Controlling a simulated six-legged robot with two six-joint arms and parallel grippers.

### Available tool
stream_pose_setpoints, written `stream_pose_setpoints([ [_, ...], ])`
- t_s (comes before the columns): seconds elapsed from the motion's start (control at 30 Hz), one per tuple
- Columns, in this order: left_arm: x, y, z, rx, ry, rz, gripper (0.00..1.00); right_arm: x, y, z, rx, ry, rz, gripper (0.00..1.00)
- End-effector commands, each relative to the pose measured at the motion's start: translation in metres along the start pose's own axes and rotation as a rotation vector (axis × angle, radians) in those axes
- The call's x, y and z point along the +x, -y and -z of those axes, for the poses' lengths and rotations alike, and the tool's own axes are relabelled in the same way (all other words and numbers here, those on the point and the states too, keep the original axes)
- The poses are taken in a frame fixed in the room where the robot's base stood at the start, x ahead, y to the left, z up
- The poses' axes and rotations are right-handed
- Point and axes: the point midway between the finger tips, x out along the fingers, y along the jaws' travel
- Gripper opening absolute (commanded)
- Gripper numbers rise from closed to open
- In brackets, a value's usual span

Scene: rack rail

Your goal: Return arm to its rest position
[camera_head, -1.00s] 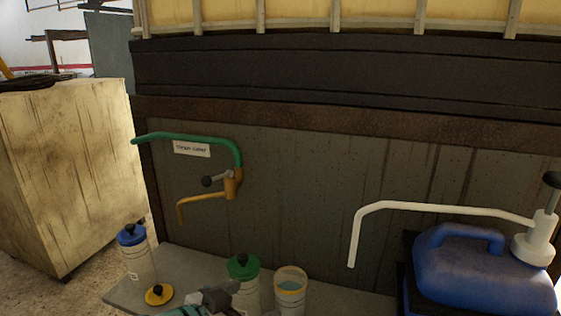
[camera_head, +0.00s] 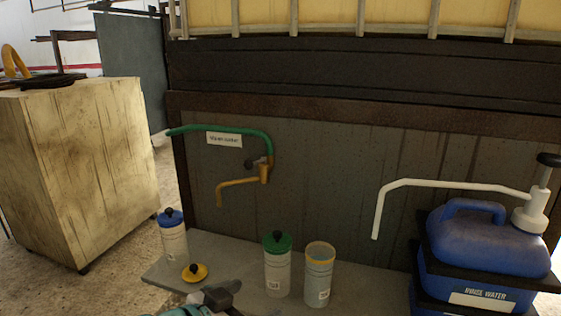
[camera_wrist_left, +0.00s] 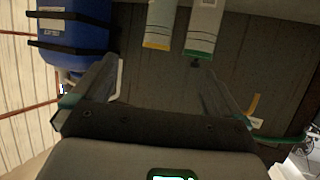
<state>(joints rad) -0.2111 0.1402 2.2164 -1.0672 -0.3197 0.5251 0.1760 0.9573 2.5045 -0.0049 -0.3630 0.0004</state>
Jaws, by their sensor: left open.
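My left gripper (camera_head: 218,298) shows at the bottom edge of the head view, in front of the shelf, with most of its arm out of frame. In the left wrist view its two fingers (camera_wrist_left: 158,68) are spread apart with nothing between them. Past the fingers, the wrist view shows the canisters upside down. The green-lidded canister (camera_head: 277,272) stands upright on the shelf, and the open canister (camera_head: 318,280) with a yellow rim stands to its right. My right gripper is not in view.
A blue-lidded canister (camera_head: 173,238) and a loose yellow lid (camera_head: 194,273) are on the grey shelf (camera_head: 225,250). A brass tap (camera_head: 263,174) with a green hose is on the wall. A blue water jug (camera_head: 480,245) with a white spout stands right. A worn cabinet (camera_head: 90,165) stands left.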

Motion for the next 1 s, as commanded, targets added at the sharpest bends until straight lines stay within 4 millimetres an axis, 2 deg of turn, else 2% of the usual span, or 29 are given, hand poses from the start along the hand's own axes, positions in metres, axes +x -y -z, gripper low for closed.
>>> stream_pose_setpoints([
  [0.13,0.001,0.005,-0.002,-0.007,0.004,0.008,1.0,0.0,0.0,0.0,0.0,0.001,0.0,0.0],
  [0.27,0.017,0.017,-0.041,-0.059,0.082,0.01,1.0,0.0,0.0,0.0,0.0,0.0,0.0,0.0],
  [0.47,0.035,0.02,-0.104,-0.173,0.202,0.001,1.0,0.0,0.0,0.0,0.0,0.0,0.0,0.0],
  [0.57,0.042,0.019,-0.144,-0.267,0.272,0.003,1.0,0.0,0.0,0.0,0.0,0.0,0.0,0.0],
  [0.67,0.045,0.013,-0.193,-0.383,0.358,0.009,1.0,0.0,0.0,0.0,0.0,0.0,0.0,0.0],
  [0.73,0.045,0.005,-0.235,-0.488,0.436,0.02,1.0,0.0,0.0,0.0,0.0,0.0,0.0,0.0],
  [0.9,0.026,-0.032,-0.342,-0.761,0.651,0.074,1.0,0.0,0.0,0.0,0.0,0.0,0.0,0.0],
  [1.0,0.008,-0.058,-0.388,-0.884,0.769,0.113,1.0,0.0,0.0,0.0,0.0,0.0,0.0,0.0],
])
